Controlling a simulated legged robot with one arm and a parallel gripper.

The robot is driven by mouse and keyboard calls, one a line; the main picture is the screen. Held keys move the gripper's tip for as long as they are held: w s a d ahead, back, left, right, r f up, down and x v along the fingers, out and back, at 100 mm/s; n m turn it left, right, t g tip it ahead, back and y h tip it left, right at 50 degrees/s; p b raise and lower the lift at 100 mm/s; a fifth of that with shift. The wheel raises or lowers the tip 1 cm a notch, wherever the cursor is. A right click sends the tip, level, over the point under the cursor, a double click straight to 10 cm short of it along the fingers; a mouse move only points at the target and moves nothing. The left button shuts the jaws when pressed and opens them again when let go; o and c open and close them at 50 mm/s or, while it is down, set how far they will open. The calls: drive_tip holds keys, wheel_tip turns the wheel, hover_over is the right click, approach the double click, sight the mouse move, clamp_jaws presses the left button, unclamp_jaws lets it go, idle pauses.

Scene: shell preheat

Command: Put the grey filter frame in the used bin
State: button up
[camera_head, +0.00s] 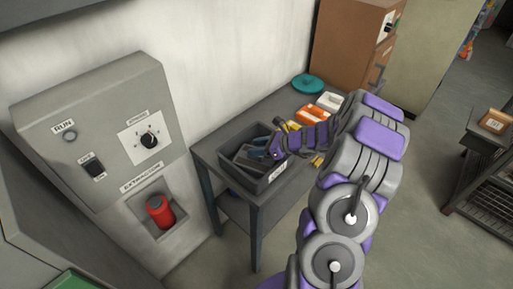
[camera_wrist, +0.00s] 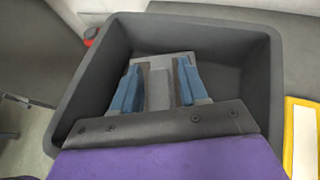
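The dark grey bin (camera_head: 262,184) stands on the near end of the grey table, with a white label on its front whose text I cannot read. Its wall also shows in the wrist view (camera_wrist: 235,42). The grey filter frame (camera_wrist: 159,88) lies inside the bin, partly hidden by my gripper. My gripper (camera_wrist: 157,88) reaches down into the bin, its two blue fingers apart on either side of the frame's middle part. A gap shows between each finger and that part. In the head view my gripper (camera_head: 258,154) is small and partly covers the bin's inside.
On the table (camera_head: 226,137) beyond the bin are an orange-and-white box (camera_head: 312,116), a white-topped item (camera_head: 329,102) and a teal round lid (camera_head: 308,83).

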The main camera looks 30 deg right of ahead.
drive_tip(key=shift+o, duration=1.4)
drive_tip(key=shift+d+f, duration=0.1)
drive_tip(key=shift+d, duration=0.7)
drive_tip(key=shift+a, duration=0.9)
drive_tip(key=shift+s+a+r, duration=0.2)
drive_tip(key=shift+r, duration=0.15)
drive_tip(key=p+v, duration=0.1)
drive_tip(key=v, duration=0.4)
drive_tip(key=d+p+v, duration=0.1)
drive_tip(key=p+v, duration=0.1)
drive_tip(key=v, duration=0.4)
drive_tip(key=shift+d+f+p, duration=0.1)
drive_tip(key=shift+d+p, duration=0.05)
drive_tip(key=shift+p, duration=0.15)
drive_tip(key=shift+s+a, duration=0.15)
drive_tip(key=shift+a, duration=0.3)
drive_tip(key=s+a+r+n+g, duration=0.3)
drive_tip(key=s+a+r+n, duration=0.15)
drive_tip(key=a, duration=0.35)
drive_tip(key=s+a+r+n+g, duration=0.35)
drive_tip(key=a+n, duration=0.25)
drive_tip(key=a, duration=0.3)
drive_tip(key=s+a+r+n+g, duration=0.3)
drive_tip(key=s+a+n, duration=0.25)
drive_tip(key=a, duration=0.25)
drive_tip(key=s+d+r+n+g+h, duration=0.1)
drive_tip(key=s+d+r+n+h, duration=0.2)
drive_tip(key=s+n+h, duration=0.5)
drive_tip(key=shift+s+n, duration=1.8)
drive_tip(key=shift+s, duration=3.35)
